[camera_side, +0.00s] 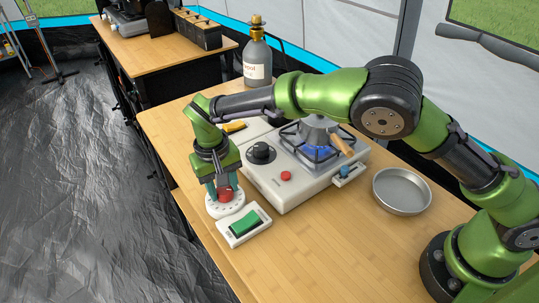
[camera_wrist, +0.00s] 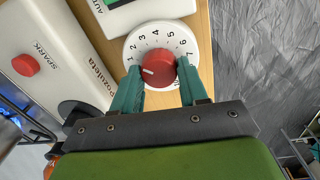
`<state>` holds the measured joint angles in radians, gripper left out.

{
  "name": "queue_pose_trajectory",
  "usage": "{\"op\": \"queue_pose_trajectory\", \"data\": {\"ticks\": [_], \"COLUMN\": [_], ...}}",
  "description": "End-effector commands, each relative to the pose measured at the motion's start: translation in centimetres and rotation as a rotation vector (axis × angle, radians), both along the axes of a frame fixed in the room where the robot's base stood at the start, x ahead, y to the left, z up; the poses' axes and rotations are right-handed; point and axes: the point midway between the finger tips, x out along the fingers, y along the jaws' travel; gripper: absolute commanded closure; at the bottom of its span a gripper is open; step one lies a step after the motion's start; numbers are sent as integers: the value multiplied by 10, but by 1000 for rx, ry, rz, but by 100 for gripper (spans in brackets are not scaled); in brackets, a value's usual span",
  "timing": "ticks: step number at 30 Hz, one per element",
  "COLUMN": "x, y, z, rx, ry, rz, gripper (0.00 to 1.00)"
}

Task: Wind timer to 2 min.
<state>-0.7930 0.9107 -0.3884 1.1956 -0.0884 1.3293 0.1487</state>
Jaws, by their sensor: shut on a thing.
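The timer (camera_side: 214,209) is a round white dial lying flat near the table's front-left edge. In the wrist view my gripper (camera_wrist: 159,72) hides the lower part of the dial.
A white box with a green switch (camera_side: 245,223) stands close beside the timer. Behind is a white stove (camera_side: 300,184) with a black knob, red button and blue flame under a metal pot (camera_side: 317,131). A round pan (camera_side: 402,191) sits to the right. A gas bottle (camera_side: 257,62) stands at the back.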

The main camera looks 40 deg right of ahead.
Motion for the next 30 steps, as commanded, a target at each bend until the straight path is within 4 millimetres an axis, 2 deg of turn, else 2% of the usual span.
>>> {"op": "queue_pose_trajectory", "data": {"ticks": [12, 28, 29, 30], "x": [1, 1, 1, 1], "y": [-1, -1, -1, -1], "z": [1, 1, 1, 1], "rx": [1, 1, 1, 1], "ry": [-2, -2, -2, -2], "rz": [-186, -210, -210, -210], "gripper": [87, 87, 55, 49]}}
